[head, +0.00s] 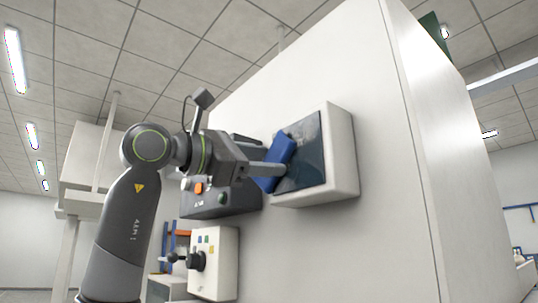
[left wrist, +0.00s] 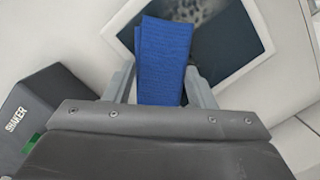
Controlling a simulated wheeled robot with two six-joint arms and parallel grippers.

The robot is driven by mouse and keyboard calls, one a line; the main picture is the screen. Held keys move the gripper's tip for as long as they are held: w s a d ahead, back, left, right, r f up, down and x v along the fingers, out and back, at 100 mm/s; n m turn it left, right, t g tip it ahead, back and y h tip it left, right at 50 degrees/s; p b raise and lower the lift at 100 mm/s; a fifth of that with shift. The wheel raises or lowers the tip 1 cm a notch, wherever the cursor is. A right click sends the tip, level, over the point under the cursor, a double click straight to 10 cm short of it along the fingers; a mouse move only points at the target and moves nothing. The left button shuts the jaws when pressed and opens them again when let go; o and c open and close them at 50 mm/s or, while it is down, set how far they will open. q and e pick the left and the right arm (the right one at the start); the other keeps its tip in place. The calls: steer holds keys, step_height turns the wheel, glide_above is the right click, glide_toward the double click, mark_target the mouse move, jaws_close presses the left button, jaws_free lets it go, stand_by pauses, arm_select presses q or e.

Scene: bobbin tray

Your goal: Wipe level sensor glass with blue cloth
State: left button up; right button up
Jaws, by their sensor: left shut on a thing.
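The blue cloth (head: 280,160) is a folded pad in my left gripper (head: 270,170), which is shut on it. In the left wrist view the cloth (left wrist: 164,60) stands between the two fingers (left wrist: 160,90). The level sensor glass (head: 305,155) is a dark square pane in a white housing (head: 343,150) on the white cabinet wall. The cloth overlaps the left part of the glass; I cannot tell whether it touches. In the left wrist view the glass (left wrist: 225,40) shows a pale speckled patch beside the cloth. My right gripper is not in view.
A dark control box (head: 225,200) with buttons is on the wall below and left of the glass. A dark box marked SHAKER (left wrist: 40,110) shows at left in the left wrist view. A white panel with a black knob (head: 213,262) is lower down.

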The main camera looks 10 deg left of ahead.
mark_target(321, 133)
arm_select(q)
steer(key=shift+s+d+r+b, duration=0.15)
steer(key=shift+s+d+r, duration=0.1)
steer(key=shift+s+d, duration=0.45)
steer(key=shift+s+d+r+b, duration=0.25)
steer(key=shift+s+d, duration=0.25)
steer(key=shift+d, duration=0.35)
steer(key=shift+s+d+r+b, duration=0.1)
steer(key=shift+s+d+r, duration=0.2)
steer(key=shift+s+d, duration=1.05)
steer(key=shift+d, duration=0.3)
steer(key=shift+s+d, duration=0.65)
steer(key=shift+d, duration=0.3)
steer(key=shift+b+v, duration=0.6)
steer(key=shift+v, duration=0.2)
steer(key=shift+r+b+v, duration=0.15)
steer(key=shift+b+v, duration=0.05)
steer(key=shift+v, duration=0.85)
steer(key=shift+r+b+v, duration=0.15)
steer(key=shift+v, duration=0.85)
steer(key=shift+s+d, duration=0.1)
steer(key=shift+s, duration=0.1)
